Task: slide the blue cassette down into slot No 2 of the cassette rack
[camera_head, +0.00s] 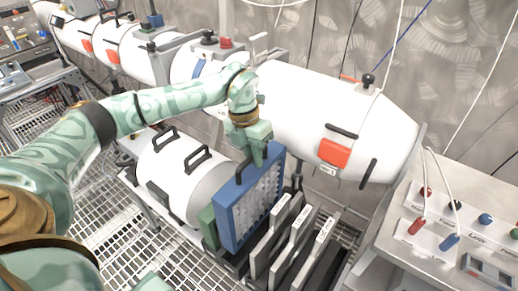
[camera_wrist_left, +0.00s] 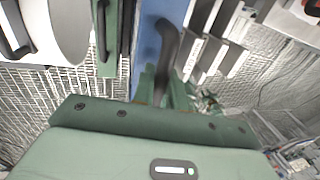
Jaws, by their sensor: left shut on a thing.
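The blue cassette (camera_head: 232,221) is a flat upright panel with a pale gridded face, standing higher than the dividers of the cassette rack (camera_head: 292,232). My left gripper (camera_head: 257,160) is shut on its black handle (camera_wrist_left: 167,48) at the top. In the left wrist view the blue cassette (camera_wrist_left: 146,42) lies just beyond my fingers. The rack's grey dividers with white labels are to the right of the cassette. The slot numbers are too small to read. Whether the cassette's lower edge is inside a slot cannot be told. My right gripper is not in view.
A green cassette (camera_head: 208,226) stands close on the left of the blue one, with a white cylinder (camera_head: 183,178) beyond it. A large white tube (camera_head: 300,115) runs behind. A grey console (camera_head: 450,220) with cables stands at the right.

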